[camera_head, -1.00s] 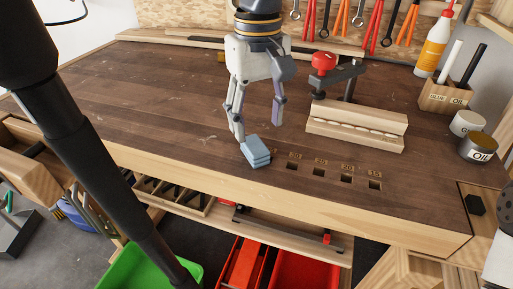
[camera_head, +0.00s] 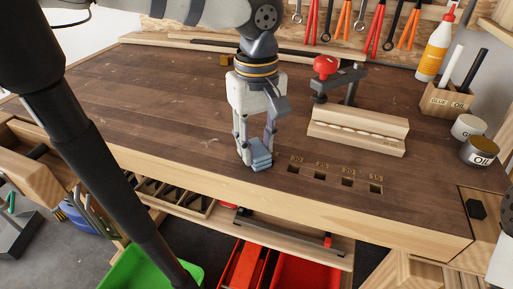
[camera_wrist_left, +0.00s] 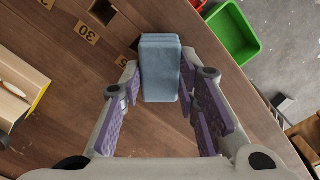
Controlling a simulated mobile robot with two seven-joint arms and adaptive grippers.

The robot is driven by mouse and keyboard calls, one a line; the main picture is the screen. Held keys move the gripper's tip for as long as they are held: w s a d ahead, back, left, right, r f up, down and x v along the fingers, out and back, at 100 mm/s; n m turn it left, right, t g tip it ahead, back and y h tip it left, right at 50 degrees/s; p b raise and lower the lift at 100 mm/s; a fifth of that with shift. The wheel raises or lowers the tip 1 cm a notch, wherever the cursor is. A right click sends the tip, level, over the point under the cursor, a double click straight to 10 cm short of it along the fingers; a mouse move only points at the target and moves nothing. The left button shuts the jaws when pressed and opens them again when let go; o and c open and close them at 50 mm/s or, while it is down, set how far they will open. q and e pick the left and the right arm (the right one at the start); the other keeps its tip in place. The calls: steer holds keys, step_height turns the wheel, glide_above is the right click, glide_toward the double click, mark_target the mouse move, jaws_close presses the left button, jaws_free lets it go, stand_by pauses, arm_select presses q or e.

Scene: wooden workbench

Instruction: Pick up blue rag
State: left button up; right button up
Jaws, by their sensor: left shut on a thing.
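The blue rag (camera_head: 262,157) is a folded, pale blue block near the front edge of the workbench, left of the row of numbered square holes. My left gripper (camera_head: 256,147) points down over it and is shut on it. In the left wrist view the rag (camera_wrist_left: 160,70) is between the purple-padded fingers of the gripper (camera_wrist_left: 159,78). I cannot tell whether the rag still touches the bench. My right gripper is not in view.
A wooden block holder (camera_head: 358,130) and a red-knobbed clamp (camera_head: 326,68) stand to the right. An oil tin (camera_head: 479,151), another tin (camera_head: 467,127) and a glue bottle (camera_head: 435,50) are farther right. The bench's left half (camera_head: 150,100) is clear.

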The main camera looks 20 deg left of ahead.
mark_target(258, 151)
arm_select(q)
steer(key=shift+r, duration=0.4)
steer(key=r, duration=0.2)
steer(key=s+r, duration=0.1)
steer(key=r, duration=0.1)
steer(key=shift+d+r, duration=0.1)
steer(key=shift+d, duration=0.2)
steer(key=s+d+r+p, duration=0.1)
steer(key=s+d+r, duration=0.2)
steer(key=s+r, duration=0.1)
steer(key=s+d+r+p, duration=0.1)
steer(key=s+d+r, duration=0.2)
steer(key=s, duration=0.4)
steer(key=shift+s+r, duration=0.2)
steer(key=shift+r, duration=0.35)
steer(key=o, duration=0.4)
steer(key=shift+c, duration=1.4)
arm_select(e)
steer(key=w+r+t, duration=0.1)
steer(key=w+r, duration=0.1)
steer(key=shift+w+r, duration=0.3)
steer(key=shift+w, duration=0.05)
